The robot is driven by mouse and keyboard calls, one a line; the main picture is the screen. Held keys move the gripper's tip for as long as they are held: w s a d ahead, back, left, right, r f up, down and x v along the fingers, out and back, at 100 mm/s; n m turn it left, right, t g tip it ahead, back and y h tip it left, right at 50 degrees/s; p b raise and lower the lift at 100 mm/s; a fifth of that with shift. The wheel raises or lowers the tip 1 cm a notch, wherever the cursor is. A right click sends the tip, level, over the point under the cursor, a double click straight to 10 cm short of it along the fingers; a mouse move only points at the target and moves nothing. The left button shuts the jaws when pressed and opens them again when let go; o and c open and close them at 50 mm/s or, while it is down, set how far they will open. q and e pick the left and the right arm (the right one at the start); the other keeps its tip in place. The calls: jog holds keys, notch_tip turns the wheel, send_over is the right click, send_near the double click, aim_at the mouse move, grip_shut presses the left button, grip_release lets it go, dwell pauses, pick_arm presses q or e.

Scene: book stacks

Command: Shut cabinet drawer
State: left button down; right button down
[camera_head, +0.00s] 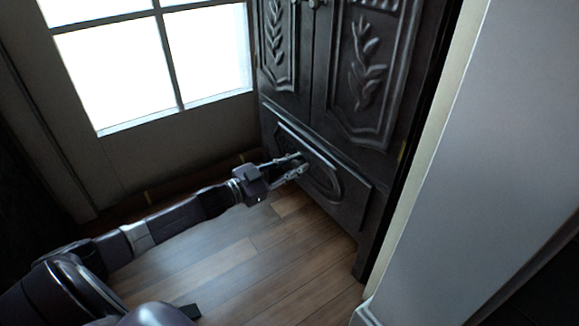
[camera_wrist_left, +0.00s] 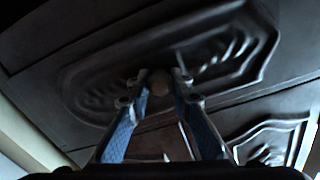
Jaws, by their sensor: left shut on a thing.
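The dark carved cabinet (camera_head: 318,110) stands beyond the floor, with its drawer (camera_head: 346,188) low down below the two doors. The drawer front has a raised oval ornament and looks about level with the cabinet face; I cannot tell whether a small gap is left. My left gripper (camera_head: 301,166) reaches the drawer front from the left. In the left wrist view its fingers (camera_wrist_left: 158,88) are closed around the round knob (camera_wrist_left: 158,82) on the drawer front (camera_wrist_left: 100,85). In the head view the fingers hide the knob. My right gripper is not in view.
A bright window (camera_head: 115,70) is in the wall left of the cabinet. A pale wall edge (camera_head: 465,150) stands close on the right. The wooden floor (camera_head: 250,260) in front of the cabinet is clear apart from my arm above it.

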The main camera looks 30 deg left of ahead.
pick_arm(q)
jog(key=shift+w+d, duration=0.2)
jog(key=shift+w, duration=0.4)
jog(key=c, duration=2.2)
grip_release()
jog(key=o, duration=0.5)
jog(key=shift+w+d, duration=0.15)
jog(key=shift+w, duration=0.05)
jog(key=shift+s+a, duration=0.2)
jog(key=shift+s, duration=0.3)
jog(key=v, duration=1.1)
